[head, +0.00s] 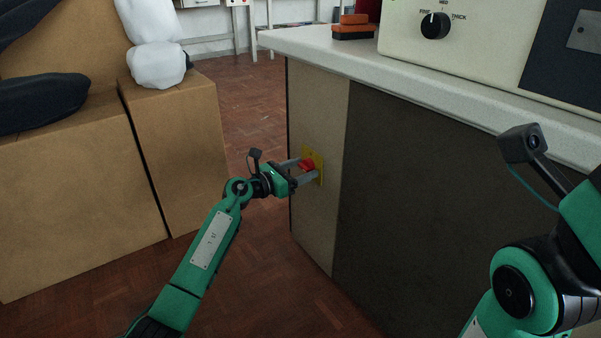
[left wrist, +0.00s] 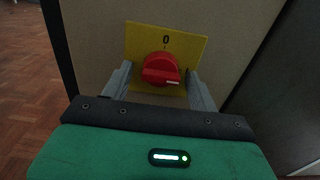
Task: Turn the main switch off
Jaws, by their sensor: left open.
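The main switch is a red rotary knob (head: 307,164) on a yellow plate (head: 319,160), mounted on the side panel of the workbench. In the left wrist view the knob (left wrist: 161,69) sits below a "0" mark on the yellow plate (left wrist: 190,46). A pale mark on its handle points to the right, not up at the 0. My left gripper (head: 305,170) is open, with one finger on each side of the knob. Whether the fingers touch the knob cannot be told. My right arm shows at the lower right, but its fingers are out of view.
The workbench top (head: 330,49) carries a cream machine (head: 480,35) with a black dial and an orange and black block (head: 353,28). Cardboard boxes (head: 180,140) with white and dark bundles stand at the left. Wooden floor (head: 250,110) is free between boxes and bench.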

